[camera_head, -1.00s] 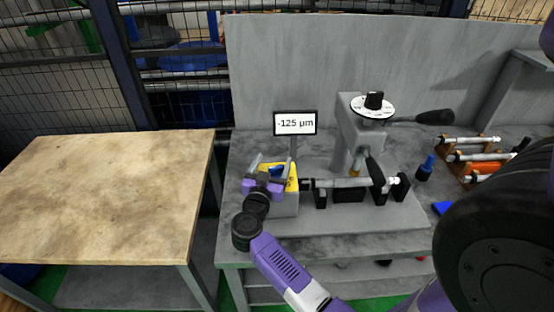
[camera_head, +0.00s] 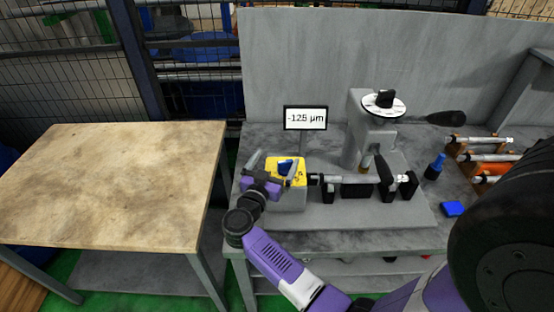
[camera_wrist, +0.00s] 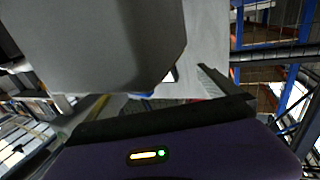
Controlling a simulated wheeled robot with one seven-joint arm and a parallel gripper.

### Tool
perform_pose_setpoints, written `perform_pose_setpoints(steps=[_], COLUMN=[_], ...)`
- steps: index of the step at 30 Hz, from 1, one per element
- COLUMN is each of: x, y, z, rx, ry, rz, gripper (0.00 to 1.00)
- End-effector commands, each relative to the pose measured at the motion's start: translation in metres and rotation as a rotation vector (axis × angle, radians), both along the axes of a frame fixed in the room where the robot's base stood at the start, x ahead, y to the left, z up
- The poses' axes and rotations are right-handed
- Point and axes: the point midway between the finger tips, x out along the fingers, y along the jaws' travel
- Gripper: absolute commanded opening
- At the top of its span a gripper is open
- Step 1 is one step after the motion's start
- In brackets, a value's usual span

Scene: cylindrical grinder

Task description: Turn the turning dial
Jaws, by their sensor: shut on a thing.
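The grinder has a yellow-topped block (camera_head: 297,178) at its left end, with a blue knob (camera_head: 285,166) on top. My gripper (camera_head: 273,165) is at this knob, reaching from the left front, with its fingers on either side of it. It appears shut on the blue knob; exact contact is hard to see. A second dial, a black knob on a white scale disc (camera_head: 384,104), stands on the grinder head, apart from my gripper. The display (camera_head: 305,118) appears to read -125 µm. The wrist view shows my purple gripper body (camera_wrist: 170,155) and a grey surface close up; the knob is mostly hidden there.
A shaft (camera_head: 345,180) lies across the grinder right of the block. A blue-topped bottle (camera_head: 435,167), a blue block (camera_head: 453,208) and a rack of shafts (camera_head: 484,157) stand to the right. A bare wooden table (camera_head: 110,185) is at the left.

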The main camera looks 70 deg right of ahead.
Motion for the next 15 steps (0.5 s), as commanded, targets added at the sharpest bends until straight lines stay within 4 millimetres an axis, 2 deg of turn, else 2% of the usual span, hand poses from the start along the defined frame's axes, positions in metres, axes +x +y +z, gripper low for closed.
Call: perform_pose_setpoints(steps=[1,15], x=[0.0385,0.0388], y=[0.0254,0.0256], z=[0.0052,0.0074], rx=[-0.006,-0.007], ry=[-0.01,-0.01], rz=[0.111,0.112], gripper=[0.68,0.68])
